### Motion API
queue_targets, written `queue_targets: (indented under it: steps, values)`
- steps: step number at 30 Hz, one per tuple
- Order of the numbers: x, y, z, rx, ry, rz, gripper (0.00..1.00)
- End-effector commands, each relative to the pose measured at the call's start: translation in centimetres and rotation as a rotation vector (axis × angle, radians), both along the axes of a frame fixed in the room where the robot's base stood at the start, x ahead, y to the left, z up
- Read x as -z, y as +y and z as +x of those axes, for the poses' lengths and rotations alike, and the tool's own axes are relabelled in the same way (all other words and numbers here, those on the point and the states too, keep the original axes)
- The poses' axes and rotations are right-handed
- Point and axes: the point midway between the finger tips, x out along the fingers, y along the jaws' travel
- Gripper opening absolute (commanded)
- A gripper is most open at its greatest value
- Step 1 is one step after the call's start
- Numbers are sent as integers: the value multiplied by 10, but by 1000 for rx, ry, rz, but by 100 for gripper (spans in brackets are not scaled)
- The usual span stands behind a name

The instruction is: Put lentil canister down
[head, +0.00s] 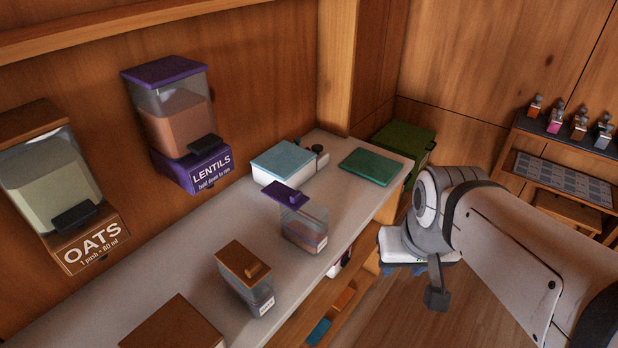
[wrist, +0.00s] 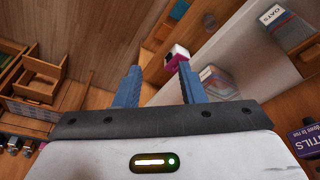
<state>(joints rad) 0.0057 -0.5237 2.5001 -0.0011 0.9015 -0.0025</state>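The lentil canister (head: 304,232) stands upright on the pale counter (head: 205,263). It is clear, with a purple lid and reddish-brown contents low inside. In the wrist view the lentil canister (wrist: 215,82) shows beyond the right finger, partly hidden by it. My gripper (wrist: 160,85) is open, with its two blue fingers spread and nothing between them. In the head view my gripper (head: 418,266) hangs beyond the counter's front edge, to the right of the canister and apart from it. Its fingers are mostly hidden there.
The lentil dispenser (head: 178,120) and oats dispenser (head: 60,185) hang on the wall. A brown-lidded canister (head: 246,278) stands left of the lentil canister. A blue-lidded box (head: 288,162) and green tray (head: 371,167) lie behind it. Right of the counter is open floor.

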Motion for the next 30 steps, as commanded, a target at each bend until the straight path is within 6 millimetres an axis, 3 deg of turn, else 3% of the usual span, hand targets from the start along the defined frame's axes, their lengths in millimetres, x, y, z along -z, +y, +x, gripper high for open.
queue_targets:
  steps: [2,5,8,11,17,21,24,27,30]
  values:
    - [0,0,0,0,0,0,36]
    - [1,-1,3,1,-6,-6,45]
    - [4,-7,19,-6,-46,-40,53]
    - [8,-21,53,-20,-137,-108,61]
    - [17,-37,150,-148,-421,-222,77]
    - [29,-15,206,-318,-607,-188,80]
    - [43,15,231,-463,-713,-95,80]
    - [58,48,241,-604,-786,38,80]
    - [71,76,238,-714,-826,183,80]
